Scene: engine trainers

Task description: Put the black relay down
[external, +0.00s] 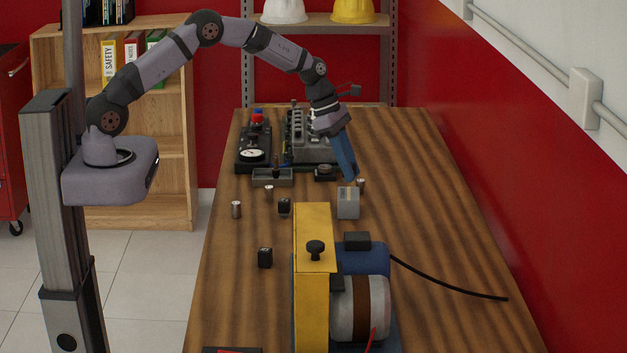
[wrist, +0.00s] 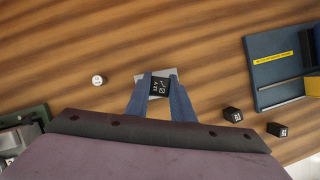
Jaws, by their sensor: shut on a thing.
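My gripper (external: 350,176) is lowered over the table, pointing down. In the wrist view its two blue fingers (wrist: 160,92) are closed on the sides of a black relay (wrist: 159,86) with white markings on its face. In the external view the fingers hide the held relay. A grey block (external: 348,203) stands on the table just in front of the fingertips in the external view. A pale grey surface (wrist: 171,72) shows behind the held relay in the wrist view. I cannot tell whether the relay touches it.
Two other black relays (external: 284,206) (external: 265,258) stand on the table. Small metal cylinders (external: 236,209) (external: 361,183) stand nearby. Trainer boards (external: 252,155) are at the far end; a yellow and blue motor unit (external: 313,240) is at the near end. The table's right side is mostly clear.

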